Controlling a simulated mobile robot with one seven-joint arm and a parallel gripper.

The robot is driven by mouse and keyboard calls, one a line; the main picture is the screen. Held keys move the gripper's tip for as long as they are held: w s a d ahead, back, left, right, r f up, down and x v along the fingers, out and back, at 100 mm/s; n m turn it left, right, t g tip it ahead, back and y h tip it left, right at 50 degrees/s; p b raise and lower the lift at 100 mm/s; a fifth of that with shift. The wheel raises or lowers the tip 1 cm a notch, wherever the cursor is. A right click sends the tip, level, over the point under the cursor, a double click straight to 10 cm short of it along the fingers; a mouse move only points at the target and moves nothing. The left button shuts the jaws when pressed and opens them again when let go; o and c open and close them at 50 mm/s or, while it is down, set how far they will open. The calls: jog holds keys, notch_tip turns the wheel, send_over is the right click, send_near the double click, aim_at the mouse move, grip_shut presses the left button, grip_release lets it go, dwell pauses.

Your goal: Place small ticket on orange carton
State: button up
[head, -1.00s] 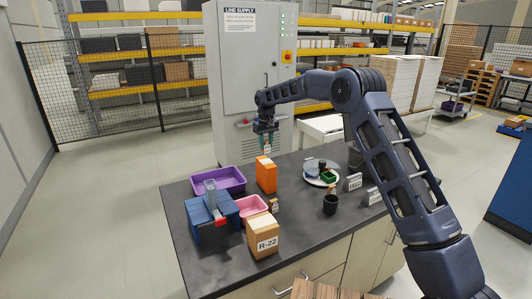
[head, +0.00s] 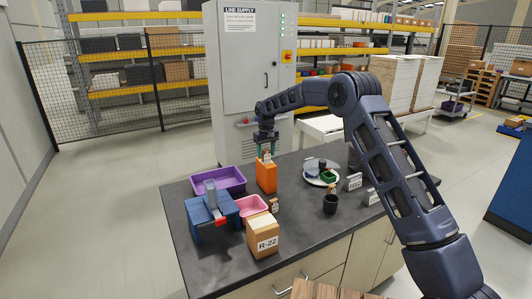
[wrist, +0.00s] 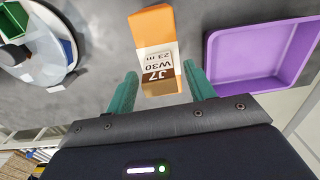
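The orange carton (head: 266,179) stands upright on the dark bench. In the wrist view its orange side (wrist: 151,27) shows above the ticket. The small ticket (wrist: 157,62), white and brown with upside-down "J7 W30 23 m" print, lies in line with the carton; it also shows at the carton's top in the head view (head: 267,158). My gripper (head: 265,149) is just above the carton. In the wrist view its green fingers (wrist: 161,80) stand on either side of the ticket, with narrow gaps. They look open; exact contact under the ticket is hidden.
A purple tray (head: 218,180) lies left of the carton; a blue fixture (head: 208,217) and pink tray (head: 251,206) are in front. The R-22 box (head: 263,236) stands at the front.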

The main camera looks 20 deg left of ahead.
aim_at(266, 150)
notch_tip(266, 150, up, 12)
jog(key=shift+r, duration=0.15)
dwell(0.7)
